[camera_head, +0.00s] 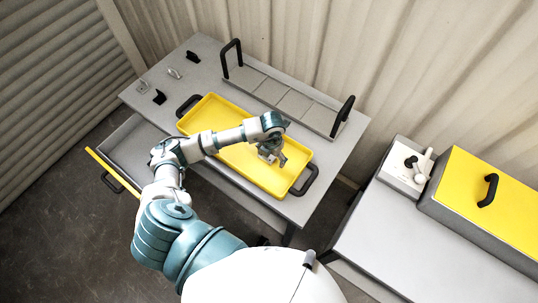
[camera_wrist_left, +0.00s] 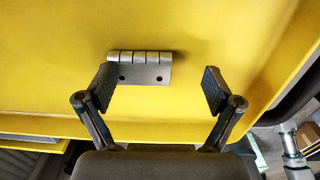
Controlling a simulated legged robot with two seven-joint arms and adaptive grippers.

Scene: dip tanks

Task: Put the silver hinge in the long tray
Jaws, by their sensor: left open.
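The long yellow tray (camera_head: 208,110) lies on the grey table, with a black handle at each end. The silver hinge (camera_wrist_left: 140,68) shows in the left wrist view against the tray's yellow floor, with its knuckles toward the top and a leaf with dark holes below. In the head view the hinge is small and partly hidden by the gripper. My left gripper (camera_head: 272,157) is low over the right half of the tray. In the left wrist view its fingers (camera_wrist_left: 160,90) are spread wide; the left finger is close to the hinge and the right one is well apart. My right gripper is out of view.
A grey divided rack (camera_head: 285,98) with tall black handles stands behind the tray. Small silver parts (camera_head: 143,87) and black parts (camera_head: 159,97) sit at the table's left end. An open drawer (camera_head: 128,145) juts out front left. A yellow-lidded box (camera_head: 490,200) stands right.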

